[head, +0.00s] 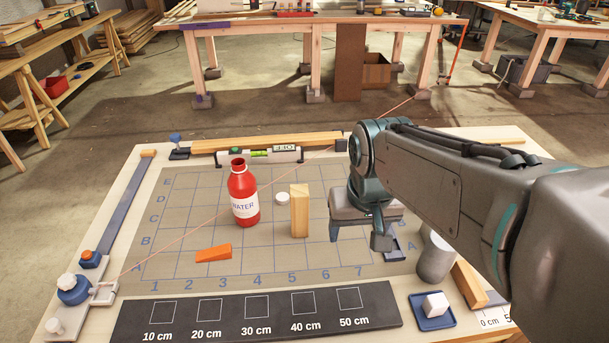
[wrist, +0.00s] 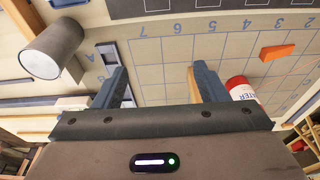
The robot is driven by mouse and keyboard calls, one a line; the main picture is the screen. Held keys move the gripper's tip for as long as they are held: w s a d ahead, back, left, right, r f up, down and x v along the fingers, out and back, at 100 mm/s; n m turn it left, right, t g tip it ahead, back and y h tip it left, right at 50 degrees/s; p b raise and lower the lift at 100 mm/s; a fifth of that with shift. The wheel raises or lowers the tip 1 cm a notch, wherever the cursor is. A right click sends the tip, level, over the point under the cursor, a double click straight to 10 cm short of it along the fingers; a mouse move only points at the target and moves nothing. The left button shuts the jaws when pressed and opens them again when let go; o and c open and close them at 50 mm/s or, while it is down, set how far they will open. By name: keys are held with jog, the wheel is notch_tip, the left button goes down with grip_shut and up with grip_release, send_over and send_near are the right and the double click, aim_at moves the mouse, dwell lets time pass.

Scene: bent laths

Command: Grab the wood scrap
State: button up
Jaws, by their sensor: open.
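The wood scrap (head: 299,211) is a pale block standing upright on the gridded mat, right of the red bottle, in the head view. My gripper (head: 358,235) is open and empty, to the right of the block and apart from it in that view. In the wrist view my gripper (wrist: 158,70) shows its two blue-grey fingers spread, with bare mat between them. A narrow tan strip, which looks like the wood scrap (wrist: 193,86), shows beside the right finger and is mostly hidden by it.
A red water bottle (head: 243,206) and white cap (head: 282,198) stand near the block. An orange wedge (head: 213,253) lies at front left. A grey cylinder (head: 436,259) and a white cube on a blue tray (head: 431,323) are at right. The mat's front middle is clear.

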jog(key=w+a+r+g+p, duration=0.1)
jog(key=w+a+r+p, duration=0.3)
jog(key=w, duration=0.6)
jog(key=g, duration=0.1)
send_near(299, 190)
jog(key=f, duration=0.5)
jog(key=shift+w+d+f, duration=0.15)
jog(key=shift+d+f, duration=0.05)
jog(key=shift+f, duration=0.15)
jog(key=shift+a+f+p, duration=0.15)
jog(key=shift+f+p, duration=0.15)
jog(key=shift+f, duration=2.3)
jog(key=c, duration=1.4)
